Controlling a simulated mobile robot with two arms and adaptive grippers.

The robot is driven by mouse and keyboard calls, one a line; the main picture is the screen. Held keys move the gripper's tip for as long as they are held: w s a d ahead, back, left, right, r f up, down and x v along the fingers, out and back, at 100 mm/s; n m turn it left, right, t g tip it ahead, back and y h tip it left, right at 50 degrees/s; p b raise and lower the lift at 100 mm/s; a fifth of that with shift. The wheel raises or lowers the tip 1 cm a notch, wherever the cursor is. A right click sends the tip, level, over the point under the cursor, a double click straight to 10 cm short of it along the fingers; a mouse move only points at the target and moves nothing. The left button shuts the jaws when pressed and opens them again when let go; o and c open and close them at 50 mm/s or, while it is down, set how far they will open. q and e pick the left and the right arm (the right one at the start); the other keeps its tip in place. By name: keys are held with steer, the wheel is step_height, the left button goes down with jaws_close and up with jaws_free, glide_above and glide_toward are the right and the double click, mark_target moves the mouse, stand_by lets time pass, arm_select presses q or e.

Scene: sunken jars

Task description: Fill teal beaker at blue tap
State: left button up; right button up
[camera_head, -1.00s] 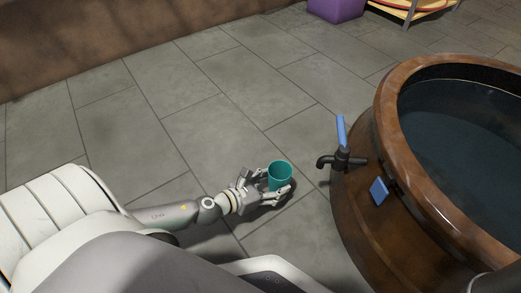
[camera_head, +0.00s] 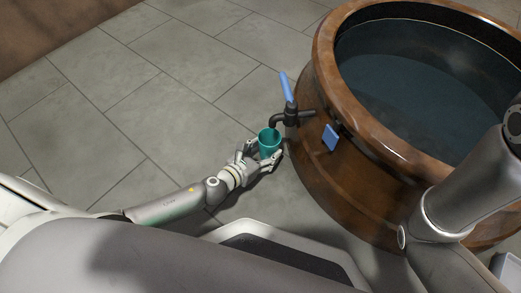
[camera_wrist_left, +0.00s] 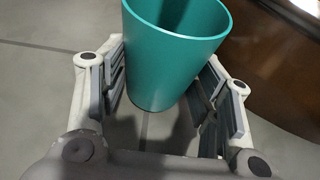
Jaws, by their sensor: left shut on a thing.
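The teal beaker (camera_head: 268,143) is upright in my left gripper (camera_head: 262,158), which is shut on it. In the left wrist view the beaker (camera_wrist_left: 168,55) sits between the two fingers of my left gripper (camera_wrist_left: 165,90); its inside shows only in part. The tap (camera_head: 291,115) is dark with a raised blue lever (camera_head: 287,87) and sticks out from a large brown jar (camera_head: 312,175). In the head view the beaker's mouth appears right under the spout; I cannot tell the exact gap. My right gripper is not in view.
The jar holds dark water (camera_head: 420,85). A small blue plate (camera_head: 331,137) is on its wall beside the tap. My right arm crosses the jar's near right side. The grey tiled floor (camera_head: 150,100) at the left is clear.

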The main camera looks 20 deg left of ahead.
arm_select(q)
steer(key=shift+f, duration=0.35)
stand_by(0.4)
steer(key=o, duration=1.2)
steer(key=shift+o, duration=0.2)
steer(key=v, duration=1.2)
steer(key=shift+c, duration=0.3)
